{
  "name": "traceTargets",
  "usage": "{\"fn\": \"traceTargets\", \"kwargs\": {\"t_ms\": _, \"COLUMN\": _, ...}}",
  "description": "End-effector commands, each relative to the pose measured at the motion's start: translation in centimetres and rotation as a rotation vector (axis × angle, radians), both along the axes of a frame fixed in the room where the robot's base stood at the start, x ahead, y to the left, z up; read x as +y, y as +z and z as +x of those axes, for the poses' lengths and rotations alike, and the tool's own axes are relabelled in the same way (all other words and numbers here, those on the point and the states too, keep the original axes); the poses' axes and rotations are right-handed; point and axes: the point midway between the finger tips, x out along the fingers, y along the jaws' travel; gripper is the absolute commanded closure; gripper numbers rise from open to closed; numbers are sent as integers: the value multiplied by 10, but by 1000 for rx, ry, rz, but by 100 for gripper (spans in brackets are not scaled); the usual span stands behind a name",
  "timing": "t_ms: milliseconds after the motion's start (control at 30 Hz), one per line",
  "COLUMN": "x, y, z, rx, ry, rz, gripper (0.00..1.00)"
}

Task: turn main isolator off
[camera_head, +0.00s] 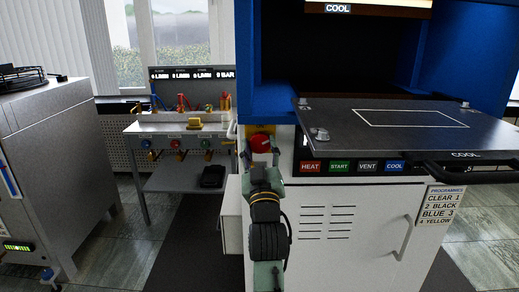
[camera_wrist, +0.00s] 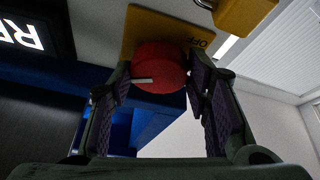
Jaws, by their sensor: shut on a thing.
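The main isolator is a round red knob (camera_head: 260,143) on the front of the press, just left of the button row. In the wrist view the red knob (camera_wrist: 160,62) sits on a yellow plate (camera_wrist: 142,28) with the word OFF, seen upside down, beside it. A short white mark on the knob lies nearly level in that view. My gripper (camera_wrist: 158,78) is shut on the knob, one finger at each side. In the head view my gripper (camera_head: 262,163) covers the knob's lower part.
Buttons marked HEAT (camera_head: 311,166), START, VENT and COOL lie right of the knob. A dark platen (camera_head: 390,118) juts out above them. A yellow block (camera_wrist: 245,12) with a metal loop is close to the plate. A bench (camera_head: 170,127) with valves stands at the left.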

Motion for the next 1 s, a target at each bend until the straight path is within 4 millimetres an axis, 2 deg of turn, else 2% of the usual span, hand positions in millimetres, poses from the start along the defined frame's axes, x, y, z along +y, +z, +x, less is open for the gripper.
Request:
{"fn": "traceTargets", "kwargs": {"t_ms": 700, "x": -6, "y": -1, "z": 0, "rx": -3, "ry": -4, "rz": -687, "gripper": 84}}
{"fn": "traceTargets", "kwargs": {"t_ms": 1000, "x": -6, "y": 2, "z": 0, "rx": -1, "ry": -4, "rz": -930, "gripper": 84}}
